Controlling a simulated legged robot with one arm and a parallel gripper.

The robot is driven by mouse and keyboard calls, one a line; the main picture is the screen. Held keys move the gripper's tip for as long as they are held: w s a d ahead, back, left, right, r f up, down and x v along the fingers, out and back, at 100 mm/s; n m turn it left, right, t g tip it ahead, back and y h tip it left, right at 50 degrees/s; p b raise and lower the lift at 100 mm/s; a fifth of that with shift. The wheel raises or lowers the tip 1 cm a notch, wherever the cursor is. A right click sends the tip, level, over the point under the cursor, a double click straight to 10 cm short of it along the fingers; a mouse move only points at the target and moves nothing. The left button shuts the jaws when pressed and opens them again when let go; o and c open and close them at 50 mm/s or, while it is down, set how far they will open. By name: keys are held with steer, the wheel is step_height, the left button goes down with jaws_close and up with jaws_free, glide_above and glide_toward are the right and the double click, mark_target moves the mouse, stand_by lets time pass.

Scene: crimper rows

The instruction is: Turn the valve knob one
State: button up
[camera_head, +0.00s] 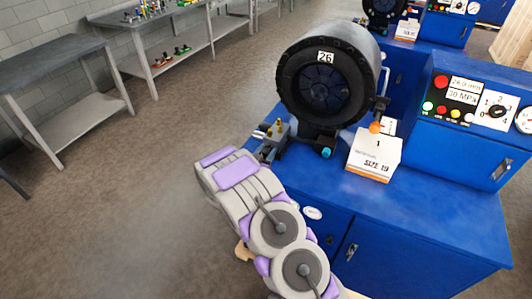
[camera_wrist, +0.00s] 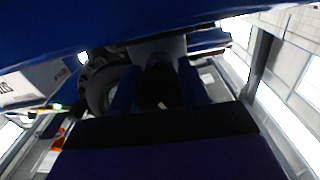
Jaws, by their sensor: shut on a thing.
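The crimper (camera_head: 325,85) is a large black ring marked 26 on a blue cabinet, and its dark ring also shows in the wrist view (camera_wrist: 98,85). A small grey valve block with brass-coloured fittings (camera_head: 278,127) stands at the left of its base. My arm reaches up to this block, and my gripper is mostly hidden in the head view. In the wrist view my gripper (camera_wrist: 160,92) is shut, its two dark fingers on either side of a dark part. This is probably the valve knob, but shadow hides its shape, number and turn angle.
A blue control panel (camera_head: 455,110) with a dial stands at the right. Grey benches (camera_head: 60,65) stand at the left, with clear floor (camera_head: 130,200) before them.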

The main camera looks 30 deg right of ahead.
steer(key=shift+c, duration=1)
steer(key=shift+p, duration=0.35)
steer(key=n+p, duration=0.3)
steer(key=shift+r, duration=0.1)
steer(key=n+p, duration=0.3)
steer(key=n, duration=0.1)
steer(key=shift+p, duration=0.35)
steer(key=shift+a+n+p, duration=0.1)
steer(key=shift+n+p, duration=0.55)
steer(key=shift+n, duration=0.45)
